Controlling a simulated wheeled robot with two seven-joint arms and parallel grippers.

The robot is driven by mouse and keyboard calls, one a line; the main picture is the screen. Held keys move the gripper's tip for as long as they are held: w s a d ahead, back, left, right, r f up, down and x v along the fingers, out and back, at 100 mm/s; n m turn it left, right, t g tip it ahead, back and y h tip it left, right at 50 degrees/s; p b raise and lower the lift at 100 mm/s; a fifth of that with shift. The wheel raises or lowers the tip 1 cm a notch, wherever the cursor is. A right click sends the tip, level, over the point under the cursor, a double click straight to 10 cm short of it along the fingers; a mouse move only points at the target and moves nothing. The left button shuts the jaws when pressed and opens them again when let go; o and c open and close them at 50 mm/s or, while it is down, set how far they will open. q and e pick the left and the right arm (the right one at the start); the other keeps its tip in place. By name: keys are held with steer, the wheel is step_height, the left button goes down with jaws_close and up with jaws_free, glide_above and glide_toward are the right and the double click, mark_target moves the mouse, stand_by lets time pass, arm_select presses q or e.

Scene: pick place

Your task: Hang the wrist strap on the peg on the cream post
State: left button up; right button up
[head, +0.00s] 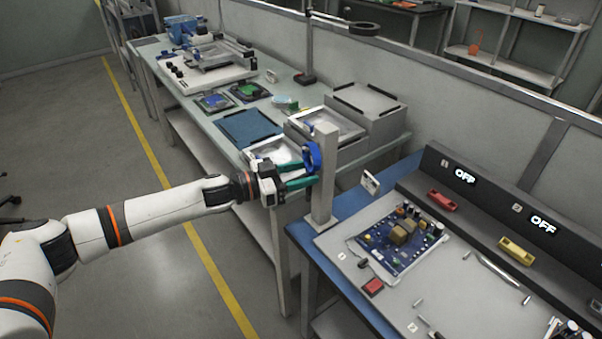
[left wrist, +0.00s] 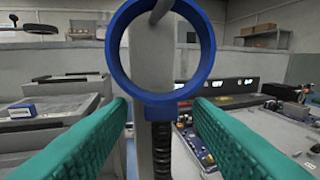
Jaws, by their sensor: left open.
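The cream post (head: 325,190) stands at the left end of the workbench. It also shows in the left wrist view (left wrist: 152,60), behind the strap. The wrist strap is a blue ring (head: 313,157) at the post's upper part. In the left wrist view the ring (left wrist: 113,55) is upright, with a dark coiled cord (left wrist: 161,155) below it. The peg (left wrist: 162,8) shows inside the top of the ring's opening, and the ring appears to hang around it. My left gripper (head: 311,174) is open, its teal fingers apart on either side below the ring. My right gripper is out of view.
Behind the post, a long table carries grey cases (head: 365,105) and a blue mat (head: 245,128).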

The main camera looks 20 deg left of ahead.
arm_select(q)
steer(key=b+v, duration=0.2)
steer(key=v, duration=0.9)
steer(key=w+a+f+n+t+y, duration=0.2)
steer(key=f+y, duration=0.1)
steer(key=f, duration=0.6)
steer(key=w+a+f+n+t+y, duration=0.1)
steer(key=w+a+f+n+y, duration=0.15)
steer(key=f, duration=0.75)
steer(key=s+a+f+n+g+y, duration=0.1)
steer(key=s+f+y, duration=0.3)
steer(key=f, duration=0.7)
steer(key=s+a+f+n+g+y, duration=0.1)
steer(key=s+f+g+y, duration=0.15)
steer(key=s+f, duration=0.65)
steer(key=s+d+f+n+g+y, duration=0.2)
steer(key=s+f+g, duration=0.3)
steer(key=s+f, duration=1.3)
steer(key=s+d+f+g, duration=0.2)
steer(key=s+d, duration=0.1)
steer(key=s, duration=0.7)
steer(key=s+d+f+g, duration=0.2)
steer(key=s+d, duration=0.1)
steer(key=s, duration=0.7)
steer(key=shift+s+f+p, duration=0.15)
steer(key=shift+s+p, duration=0.15)
steer(key=shift+w, duration=0.1)
